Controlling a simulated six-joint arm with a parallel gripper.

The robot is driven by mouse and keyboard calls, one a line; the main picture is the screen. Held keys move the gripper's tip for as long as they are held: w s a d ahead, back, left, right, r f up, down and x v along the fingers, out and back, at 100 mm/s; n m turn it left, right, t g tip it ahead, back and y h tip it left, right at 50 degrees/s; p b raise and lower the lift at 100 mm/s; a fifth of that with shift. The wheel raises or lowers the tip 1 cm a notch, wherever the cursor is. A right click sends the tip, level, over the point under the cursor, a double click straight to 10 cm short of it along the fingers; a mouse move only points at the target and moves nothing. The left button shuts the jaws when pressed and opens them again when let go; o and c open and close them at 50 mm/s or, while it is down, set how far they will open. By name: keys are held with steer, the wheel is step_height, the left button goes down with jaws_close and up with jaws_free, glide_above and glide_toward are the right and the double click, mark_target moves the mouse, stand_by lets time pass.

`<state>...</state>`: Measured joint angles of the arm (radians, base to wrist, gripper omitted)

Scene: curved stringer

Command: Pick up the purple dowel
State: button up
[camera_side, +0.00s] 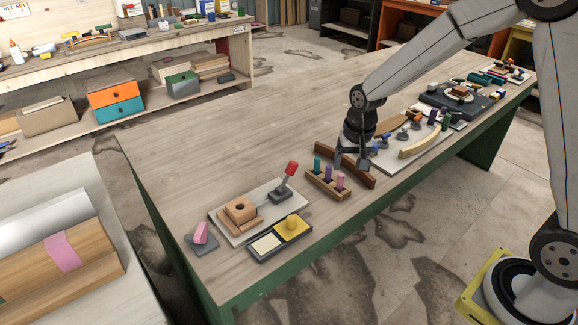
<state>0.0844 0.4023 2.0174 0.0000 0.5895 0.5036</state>
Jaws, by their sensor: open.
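A small wooden rack (322,187) stands near the front edge of the workbench, with upright dowels in a row. The purple dowel (328,173) is in the middle, between a teal dowel (317,163) and a pink dowel (340,181). My gripper (351,163) points down, open, just behind and to the right of the rack, above or beside a long dark brown wooden piece (358,177). It is apart from the purple dowel as far as I can see, and I see nothing held between its fingers.
Left of the rack is a pale board (228,226) with a wooden block and a red-handled clamp (289,175). A yellow-knobbed tray (279,240) sits in front. A white board (410,150) with a curved wooden piece lies to the right. The bench's back left is bare.

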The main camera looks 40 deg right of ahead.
steer(key=w+d+f+m, duration=0.3)
steer(key=w+m, duration=0.1)
steer(key=w, duration=0.3)
steer(key=m+g, duration=0.2)
steer(key=m, duration=0.3)
glide_above(329, 166)
step_height(329, 166, down, 4)
steer(key=shift+r, duration=0.1)
steer(key=shift+f, duration=3.9)
jaws_close()
